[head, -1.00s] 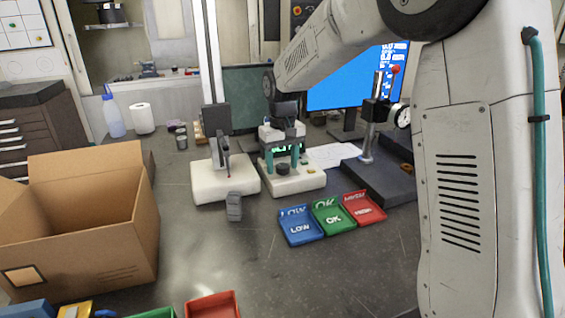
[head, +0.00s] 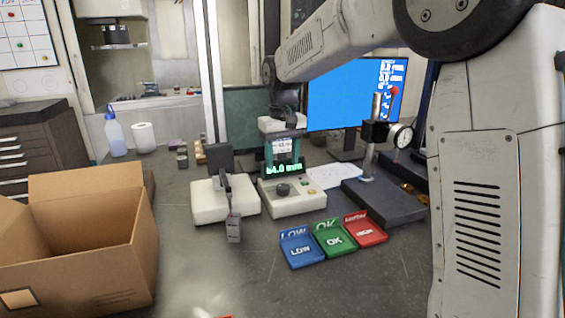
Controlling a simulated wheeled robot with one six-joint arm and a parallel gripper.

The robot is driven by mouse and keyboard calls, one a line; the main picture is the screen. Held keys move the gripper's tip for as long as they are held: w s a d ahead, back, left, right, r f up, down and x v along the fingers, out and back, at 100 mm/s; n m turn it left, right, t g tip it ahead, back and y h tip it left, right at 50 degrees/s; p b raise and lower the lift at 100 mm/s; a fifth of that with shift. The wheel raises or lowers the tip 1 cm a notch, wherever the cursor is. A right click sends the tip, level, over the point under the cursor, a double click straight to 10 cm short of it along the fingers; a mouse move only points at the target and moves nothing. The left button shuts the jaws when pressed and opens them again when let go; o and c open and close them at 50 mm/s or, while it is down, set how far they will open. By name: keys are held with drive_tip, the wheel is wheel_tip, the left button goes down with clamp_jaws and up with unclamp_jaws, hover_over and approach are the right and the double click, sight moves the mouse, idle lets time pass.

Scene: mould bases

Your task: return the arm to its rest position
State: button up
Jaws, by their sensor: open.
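My gripper (head: 284,157) hangs from my arm near the middle of the head view, its teal fingers pointing down. It is open, with a gap between the fingers. It stands over or in front of a white-based instrument (head: 302,203) with a dark knob and a green lit readout. I see nothing held between the fingers. The fingertips overlap the instrument in the picture, so I cannot tell whether they touch it. My arm reaches in from the upper right.
A second white instrument (head: 204,207) stands at left, with a grey block (head: 233,229) before it. Blue (head: 300,249), green (head: 336,240) and red (head: 367,231) trays lie in front. A dial gauge stand (head: 387,203), a monitor (head: 350,95) and an open carton (head: 95,265) surround the area.

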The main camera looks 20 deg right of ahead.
drive_tip(key=shift+f, duration=0.1)
drive_tip(key=shift+g, duration=0.4)
drive_tip(key=s+f, duration=0.2)
drive_tip(key=s, duration=0.1)
drive_tip(key=shift+s+d+f, duration=0.1)
drive_tip(key=shift+s, duration=0.15)
drive_tip(key=s+d+r+m+t, duration=0.1)
drive_tip(key=s+d+t, duration=0.1)
drive_tip(key=s, duration=3.1)
drive_tip(key=shift+s+d, duration=0.3)
drive_tip(key=shift+d, duration=0.15)
